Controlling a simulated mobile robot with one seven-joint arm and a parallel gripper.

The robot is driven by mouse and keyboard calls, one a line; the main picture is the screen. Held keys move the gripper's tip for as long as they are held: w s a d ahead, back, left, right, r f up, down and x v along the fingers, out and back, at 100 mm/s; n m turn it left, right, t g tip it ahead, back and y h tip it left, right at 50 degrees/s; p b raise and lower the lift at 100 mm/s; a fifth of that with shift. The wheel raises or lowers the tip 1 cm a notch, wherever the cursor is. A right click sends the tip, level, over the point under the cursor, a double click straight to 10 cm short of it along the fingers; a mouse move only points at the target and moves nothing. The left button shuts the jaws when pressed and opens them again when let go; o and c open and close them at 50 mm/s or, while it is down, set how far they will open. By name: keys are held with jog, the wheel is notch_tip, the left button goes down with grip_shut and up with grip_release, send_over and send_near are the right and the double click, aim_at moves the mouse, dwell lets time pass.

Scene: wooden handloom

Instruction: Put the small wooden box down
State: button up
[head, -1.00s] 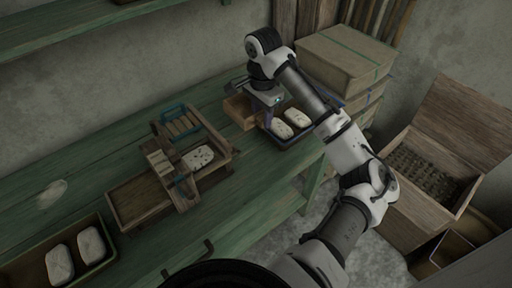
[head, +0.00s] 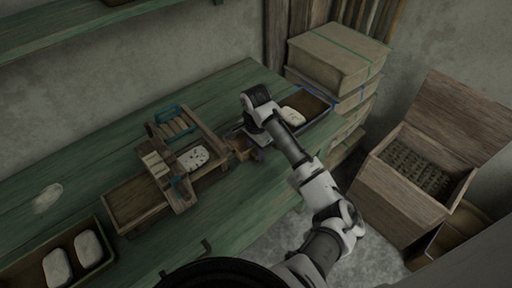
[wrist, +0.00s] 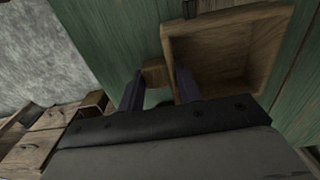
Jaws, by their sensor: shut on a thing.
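The small wooden box (head: 243,151) is open-topped and looks empty in the wrist view (wrist: 221,50). In the head view it is beside the right end of a wooden slicing frame (head: 135,198) on the green bench. My gripper (wrist: 158,90) is shut on the box, its fingers either side of a small wooden block (wrist: 155,72) on the box's side. In the head view the gripper's fingers are mostly hidden behind my wrist. I cannot tell whether the box's bottom touches the bench (head: 225,215).
A white speckled bar (head: 193,158) lies in the frame. A dark tray (head: 318,103) with a pale bar (head: 292,116) is behind my arm. Another tray (head: 20,268) with two bars is at the front left. Stacked boxes (head: 338,55) stand right. Bare bench lies behind the frame.

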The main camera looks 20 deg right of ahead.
jog(key=shift+f, duration=0.1)
jog(key=o, duration=0.5)
jog(key=shift+f, duration=0.1)
jog(key=shift+c, duration=0.2)
jog(key=o, duration=0.5)
jog(key=shift+r, duration=0.2)
notch_tip(320, 180, up, 12)
jog(key=shift+r+b, duration=0.1)
jog(key=shift+b, duration=0.35)
